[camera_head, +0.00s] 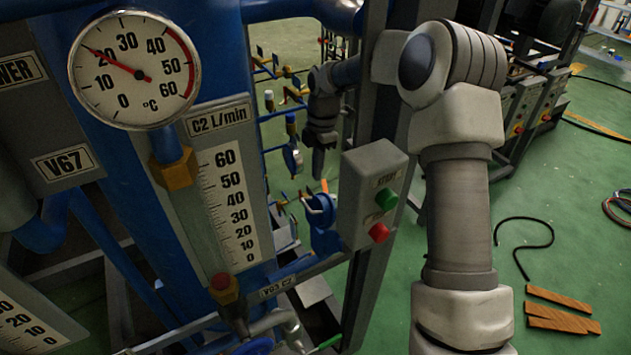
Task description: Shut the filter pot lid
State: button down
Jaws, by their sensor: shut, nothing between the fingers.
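My gripper (322,158) hangs at the end of my arm in the middle of the head view, pointing down, small and dark grey. It is shut and empty. Below it, behind the switch box, is a small blue vessel-like part (322,222) with orange pieces at its top. It may be the filter pot, but I cannot tell for sure. A separate lid, and whether it stands open, cannot be made out. My gripper appears above this part in the picture, with a visible gap between them.
A grey switch box (364,195) with green and red buttons stands on a frame right of the blue part. A round thermometer (134,70) and a flow scale (228,205) fill the left. Blue pipes surround the middle. Wooden pieces (560,312) and a black hose (520,235) lie on the green floor.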

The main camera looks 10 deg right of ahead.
jog(key=s+a+b, duration=0.4)
jog(key=s+a, duration=0.1)
jog(key=a, duration=0.1)
send_over(314, 218)
jog(key=s+a, duration=0.1)
jog(key=a, duration=0.2)
notch_tip(314, 218, down, 8)
jog(key=shift+y, duration=0.4)
jog(key=shift+s+f, duration=0.1)
jog(key=shift+w+d+r, duration=0.2)
jog(key=shift+w+d, duration=0.15)
jog(key=shift+d, duration=0.4)
jog(key=shift+w+d+r, duration=0.2)
jog(key=shift+w+d, duration=0.1)
jog(key=shift+d, duration=0.45)
